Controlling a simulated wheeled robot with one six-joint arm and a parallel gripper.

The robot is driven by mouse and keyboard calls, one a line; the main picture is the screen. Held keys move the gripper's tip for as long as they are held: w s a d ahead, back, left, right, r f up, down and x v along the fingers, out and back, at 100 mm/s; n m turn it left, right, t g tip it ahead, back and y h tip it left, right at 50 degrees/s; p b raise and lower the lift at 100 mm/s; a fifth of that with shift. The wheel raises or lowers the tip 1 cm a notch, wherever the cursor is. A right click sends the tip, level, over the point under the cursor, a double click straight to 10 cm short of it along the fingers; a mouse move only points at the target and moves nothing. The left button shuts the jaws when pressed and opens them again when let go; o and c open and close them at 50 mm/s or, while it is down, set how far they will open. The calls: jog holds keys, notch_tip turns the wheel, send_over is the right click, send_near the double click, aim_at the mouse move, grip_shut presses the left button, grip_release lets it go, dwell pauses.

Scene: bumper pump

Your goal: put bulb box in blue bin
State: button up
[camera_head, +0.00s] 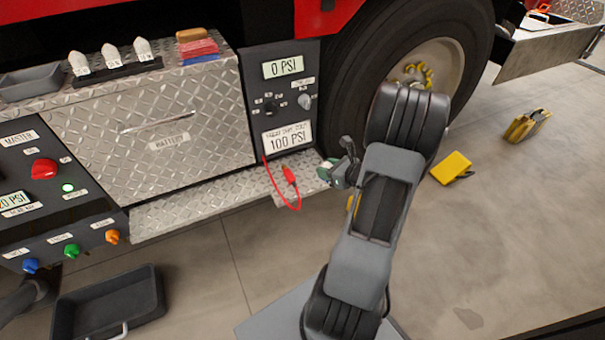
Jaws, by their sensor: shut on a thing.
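My gripper (347,160) is in front of the tyre, at the right end of the metal step. It is shut on a small green-and-white box (331,169), which looks like the bulb box. The box is held by the step's end, and part of it is hidden by the jaws. I cannot tell whether it touches the step. No clearly blue bin shows. A dark, empty bin (108,308) with a light handle stands on the floor at the lower left.
A red clip on a cable (289,176) hangs over the step (185,208) beside my gripper. White bulbs (111,54), stacked cloths (199,48) and a grey tray (30,82) sit on the bumper. Yellow chocks (452,168) lie right of my arm. The floor between bin and arm is clear.

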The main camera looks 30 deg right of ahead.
jog(key=w+f+b, duration=0.1)
jog(key=w+f, duration=0.2)
jog(key=w, duration=0.1)
jog(key=w+d+f+b, duration=0.1)
jog(key=w+f+b, duration=0.1)
jog(key=w, duration=0.2)
jog(key=w+f+b, duration=0.1)
jog(key=w+f, duration=0.2)
jog(key=shift+w+d+f+b, duration=0.2)
jog(key=shift+w+f+b, duration=0.1)
jog(key=shift+w+b, duration=0.1)
jog(key=shift+w+f, duration=0.15)
jog(key=shift+f, duration=0.05)
jog(key=shift+w+f+b, duration=0.2)
jog(key=shift+f+b, duration=0.55)
jog(key=shift+f, duration=0.9)
jog(key=shift+f, duration=0.2)
jog(key=o, duration=0.9)
jog(key=shift+r, duration=0.1)
